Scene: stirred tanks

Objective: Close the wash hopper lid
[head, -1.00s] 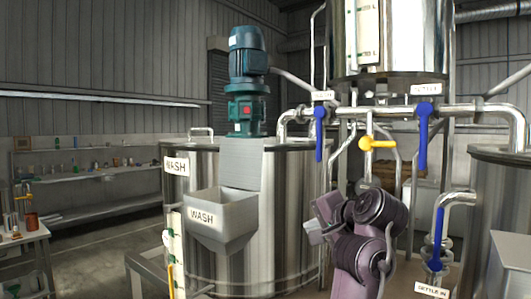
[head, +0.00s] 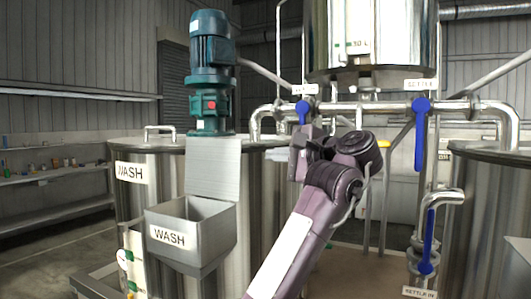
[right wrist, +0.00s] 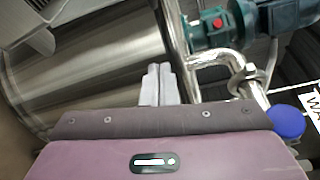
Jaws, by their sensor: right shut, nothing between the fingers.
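The wash hopper (head: 190,238) is a grey square bin with a WASH label on the front of the wash tank (head: 140,210). Its mouth is open. The lid (head: 213,168), a pale grey flat panel, stands upright behind the mouth. My right gripper (head: 303,142) is to the right of the lid and higher than the hopper, apart from both in the picture. In the right wrist view its pale fingers (right wrist: 158,85) are together with nothing between them; the hopper is not clearly seen there. My left gripper is out of view.
A teal motor (head: 211,80) stands above the lid. A steel pipe with a blue wash valve handle (head: 303,112) runs behind my right gripper. Another blue handle (head: 421,135) hangs to the right. A yellow handle (head: 384,143) is mostly hidden by my arm.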

